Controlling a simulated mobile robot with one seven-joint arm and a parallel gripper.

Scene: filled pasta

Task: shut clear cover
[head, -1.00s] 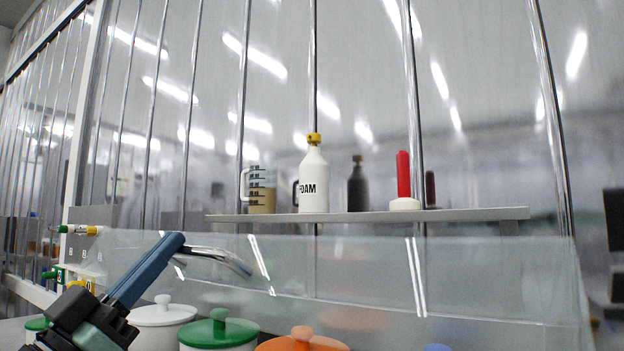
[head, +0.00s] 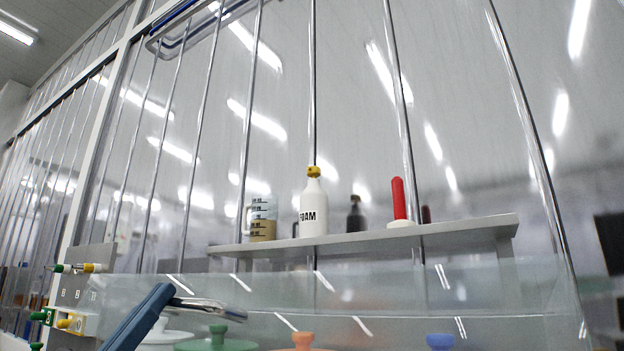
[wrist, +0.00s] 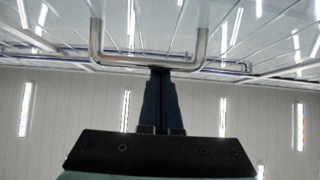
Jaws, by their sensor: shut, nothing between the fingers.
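The clear cover (head: 390,297) is a wide see-through panel across the lower part of the head view, with bright streaks on it. Lidded pots show low in the picture at the cover; its exact tilt is hard to tell. Its bent silver handle (head: 212,308) is at the left, beside my blue fingers. My gripper (head: 165,291) is shut and empty. In the wrist view my gripper (wrist: 160,74) has its fingers together at the middle of the U-shaped handle (wrist: 150,63); I cannot tell whether they touch it.
Knobbed lids in white (head: 158,328), green (head: 218,338), orange (head: 303,341) and blue (head: 440,342) are low in view. A shelf (head: 450,232) behind carries a jug (head: 262,220), a FOAM bottle (head: 313,210) and a red-handled item (head: 398,200). Coloured-ended fittings (head: 75,320) are at left.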

